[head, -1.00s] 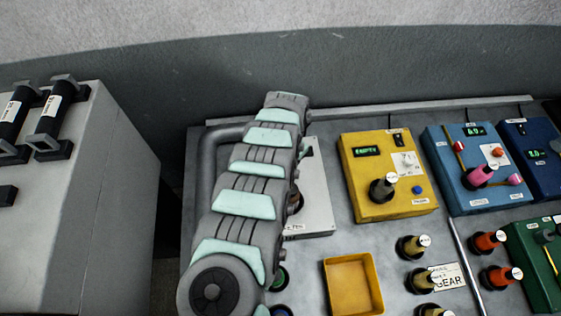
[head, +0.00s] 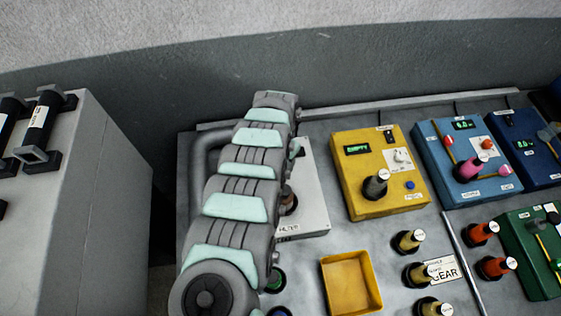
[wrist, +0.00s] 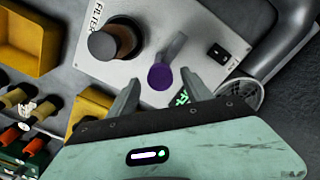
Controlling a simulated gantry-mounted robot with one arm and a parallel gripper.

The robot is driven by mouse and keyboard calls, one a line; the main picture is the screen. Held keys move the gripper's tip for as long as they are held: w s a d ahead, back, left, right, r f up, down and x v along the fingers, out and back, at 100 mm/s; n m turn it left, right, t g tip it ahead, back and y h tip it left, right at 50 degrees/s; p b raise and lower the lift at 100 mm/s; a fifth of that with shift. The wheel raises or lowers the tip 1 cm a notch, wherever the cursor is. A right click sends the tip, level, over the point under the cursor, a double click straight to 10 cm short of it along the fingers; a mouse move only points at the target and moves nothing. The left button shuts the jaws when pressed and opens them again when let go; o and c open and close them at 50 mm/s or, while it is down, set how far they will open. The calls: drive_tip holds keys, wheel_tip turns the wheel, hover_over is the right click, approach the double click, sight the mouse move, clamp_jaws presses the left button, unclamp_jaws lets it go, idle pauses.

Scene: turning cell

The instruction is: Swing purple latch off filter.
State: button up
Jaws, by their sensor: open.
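The filter unit is a pale grey box marked FILTER. In the head view the filter box (head: 313,205) is partly hidden behind my arm. In the wrist view, its panel (wrist: 95,65) carries a brown and black round filter (wrist: 112,40) at upper left. The purple latch (wrist: 162,77) shows as a round purple knob at the end of a short grey lever, right of and below the filter. My gripper (wrist: 158,86) is open, with one fingertip on each side of the purple knob. A gap shows on both sides. My gripper and the latch are hidden in the head view.
A black rocker switch (wrist: 218,53) and a grey pipe (wrist: 290,45) lie right of the latch. A green display shows partly behind my right finger.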

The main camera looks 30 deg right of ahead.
wheel_tip(320, 180, up, 10)
idle(0.4)
idle(0.3)
